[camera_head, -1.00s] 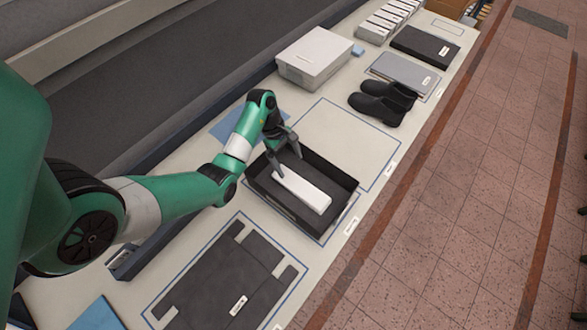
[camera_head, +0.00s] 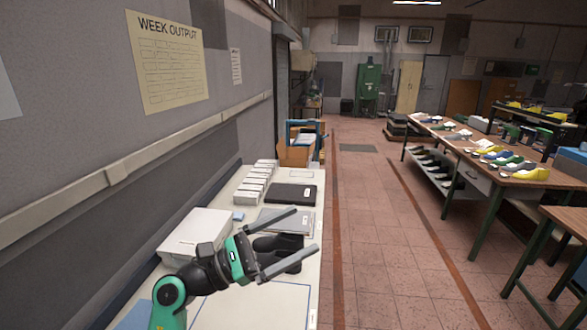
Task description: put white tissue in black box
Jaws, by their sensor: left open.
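My left gripper (camera_head: 306,229) is open and empty, its two fingers pointing right above the far part of the white table. It is in front of a pair of black shoes (camera_head: 264,243) and partly hides them. The open black box and the white tissue are out of view now; the near part of the table is cut off by the bottom edge. My right gripper is not in view.
The white table (camera_head: 212,312) holds a white carton (camera_head: 190,233), a grey folder (camera_head: 271,218), a flat black case (camera_head: 290,193) and several white boxes (camera_head: 258,180). A wall runs along the left. Tiled floor (camera_head: 390,290) is clear on the right; benches stand beyond.

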